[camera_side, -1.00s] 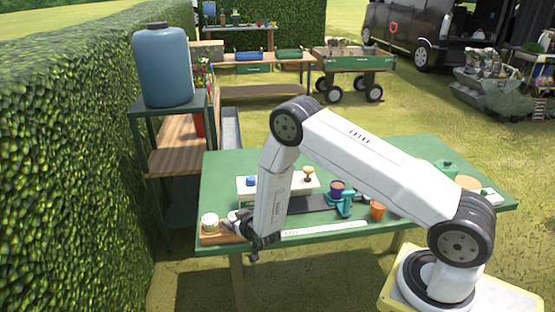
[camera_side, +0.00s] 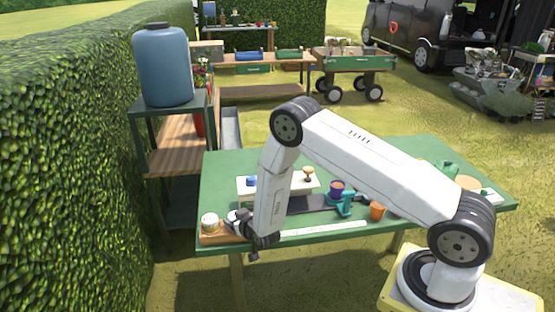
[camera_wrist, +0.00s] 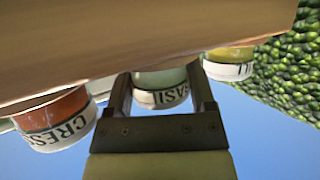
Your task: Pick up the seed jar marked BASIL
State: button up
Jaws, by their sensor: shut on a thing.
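The jar marked BASIL, of which "BASI" can be read, shows upside down in the wrist view (camera_wrist: 162,88), with a pale green upper part and a white label. My gripper (camera_wrist: 162,90) has a finger on each side of it and is shut on it. In the side view my gripper (camera_side: 258,240) is at the table's front left edge, by the wooden rack (camera_side: 225,236). The BASIL jar is mostly hidden behind my arm there.
A jar marked CRESS (camera_wrist: 58,122) and another partly read jar (camera_wrist: 228,64) flank the BASIL jar closely. The wooden board (camera_wrist: 150,40) fills the top of the wrist view. A white-labelled jar (camera_side: 210,223) stands at the rack's left end. A white strip (camera_side: 325,229) lies to the right.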

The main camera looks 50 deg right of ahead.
jog(key=shift+r, duration=0.1)
jog(key=shift+r, duration=1.5)
jog(key=s+a+r, duration=0.1)
jog(key=s+r, duration=0.8)
jog(key=s, duration=0.5)
jog(key=shift+a+r, duration=0.15)
jog(key=shift+r, duration=0.25)
